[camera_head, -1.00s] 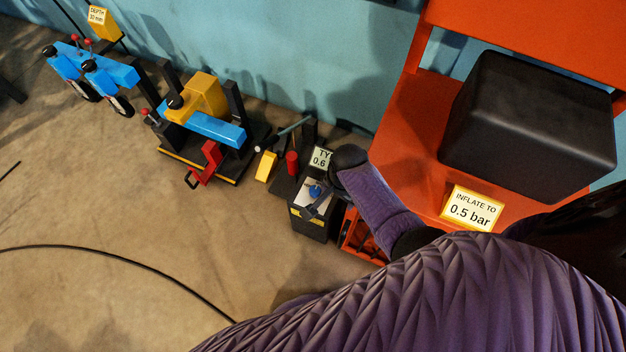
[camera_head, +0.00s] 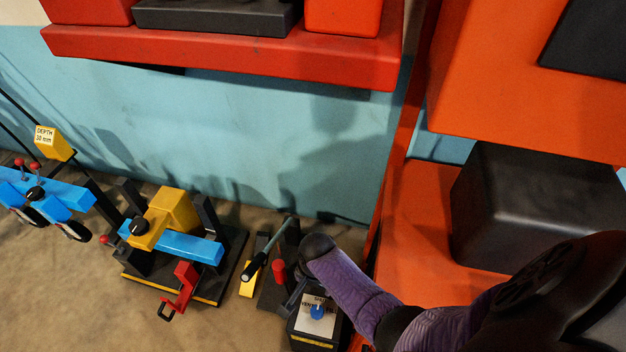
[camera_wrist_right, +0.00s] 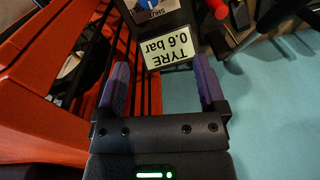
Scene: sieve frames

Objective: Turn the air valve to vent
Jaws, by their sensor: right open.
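The air valve is a blue knob (camera_head: 317,312) on a pale plate with "VENT" lettering, on top of a dark box (camera_head: 312,341) low in the head view. The knob (camera_wrist_right: 148,4) shows only partly at the top edge of the right wrist view, beside "SHUT" lettering. My right gripper (camera_wrist_right: 160,72) is open and empty. In the head view my purple right arm covers that label, and the fingers cannot be made out clearly. My left gripper is not in view.
An orange rack (camera_head: 408,185) with a black block (camera_head: 520,210) stands close on the right. A lever pump (camera_head: 268,252) and a red post (camera_head: 279,271) are left of the box. A blue-and-yellow clamp rig (camera_head: 185,245) is farther left. A red shelf (camera_head: 220,52) hangs above.

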